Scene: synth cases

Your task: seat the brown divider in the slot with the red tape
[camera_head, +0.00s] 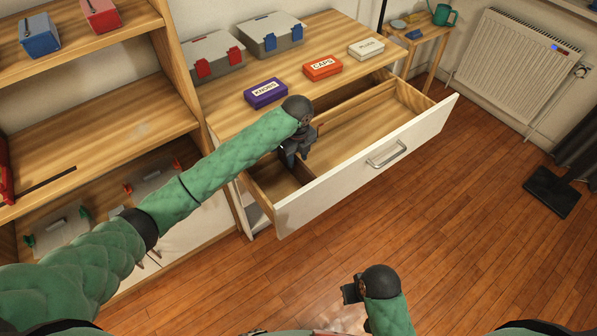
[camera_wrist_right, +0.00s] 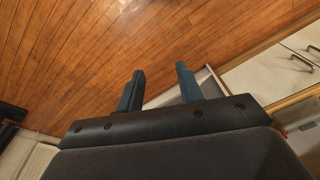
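The brown divider (camera_head: 302,172) is a dark thin panel across the left part of the open drawer (camera_head: 345,170). Much of it is hidden by my left gripper. My left gripper (camera_head: 290,156) points down into the drawer and appears shut on the divider. I cannot tell whether the divider's lower edge sits in a slot. I cannot make out the red tape clearly; the gripper and arm cover that area. My right gripper (camera_head: 349,292) is low over the floor in front of the drawer. In the right wrist view its fingers (camera_wrist_right: 158,82) are apart with nothing between them.
On the cabinet top (camera_head: 320,40) lie a purple KNOBS box (camera_head: 265,93), an orange CAPS box (camera_head: 322,68) and a pale PLUGS box (camera_head: 366,49). Two grey cases stand behind. Shelves (camera_head: 90,130) are at the left, a radiator (camera_head: 520,65) at the right.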

